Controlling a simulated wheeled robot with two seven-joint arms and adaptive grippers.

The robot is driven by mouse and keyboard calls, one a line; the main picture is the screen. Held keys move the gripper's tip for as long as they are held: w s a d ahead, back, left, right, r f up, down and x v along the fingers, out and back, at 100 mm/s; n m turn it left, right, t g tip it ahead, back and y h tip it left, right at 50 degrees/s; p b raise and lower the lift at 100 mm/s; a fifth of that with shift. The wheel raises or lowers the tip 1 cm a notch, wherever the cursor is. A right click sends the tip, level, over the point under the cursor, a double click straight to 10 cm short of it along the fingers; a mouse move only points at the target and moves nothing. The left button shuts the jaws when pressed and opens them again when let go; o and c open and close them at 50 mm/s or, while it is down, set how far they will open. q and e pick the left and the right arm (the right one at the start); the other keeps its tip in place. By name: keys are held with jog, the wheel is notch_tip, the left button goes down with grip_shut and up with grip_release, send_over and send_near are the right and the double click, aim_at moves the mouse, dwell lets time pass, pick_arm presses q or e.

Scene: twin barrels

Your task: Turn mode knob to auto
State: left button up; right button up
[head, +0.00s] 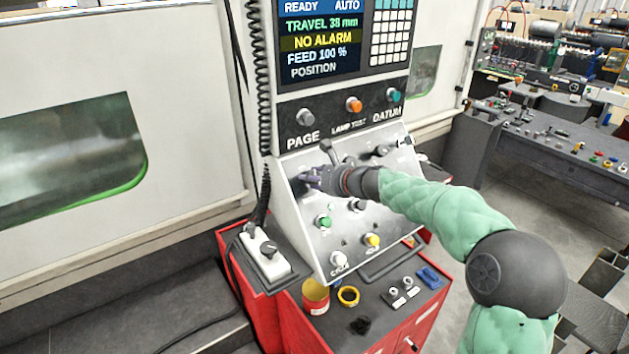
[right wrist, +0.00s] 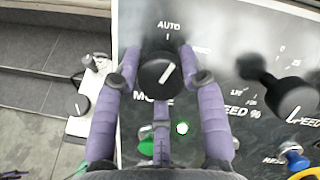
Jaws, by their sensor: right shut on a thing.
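The mode knob (right wrist: 155,72) is a round black knob with a white pointer line, on the sloped control panel (head: 300,232). In the right wrist view the line tilts up and to the right, while the AUTO label (right wrist: 168,25) and its tick are straight above the knob. The MODE label below is partly hidden by a finger. My right gripper (right wrist: 160,68) has its purple fingers shut on the knob from both sides. In the head view the right gripper (head: 310,179) is at the panel's upper left and mostly hides the knob. The screen (head: 320,40) reads READY and AUTO. My left gripper is not in view.
A black lever (head: 329,152) stands close above my right gripper. Green (head: 324,221), yellow (head: 373,240) and white (head: 339,259) buttons are lower on the panel. A red cabinet (head: 415,335) with small parts on top stands below.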

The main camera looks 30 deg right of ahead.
jog(key=shift+d+r+n+g+y+b, duration=0.1)
jog(key=shift+r+n+g+y+b, duration=0.1)
jog(key=shift+n, duration=0.65)
jog(key=shift+r+n+g+y+b, duration=0.1)
jog(key=shift+n+y+b, duration=0.1)
jog(key=shift+n, duration=0.6)
jog(key=shift+d+r+n+g+y+b, duration=0.1)
jog(key=shift+r+n+y+b, duration=0.1)
jog(key=shift+n, duration=0.65)
jog(key=shift+c, duration=0.2)
jog(key=shift+a, duration=0.1)
jog(key=o, duration=1.2)
jog(key=shift+w+a, duration=0.1)
jog(key=shift+c, duration=0.2)
jog(key=shift+a+f, duration=0.15)
jog(key=shift+a, duration=0.1)
jog(key=shift+d+f, duration=0.1)
jog(key=shift+d, duration=0.1)
jog(key=shift+s+d, duration=0.15)
jog(key=shift+s, duration=0.2)
jog(key=v, duration=1.1)
jog(key=shift+r, duration=0.35)
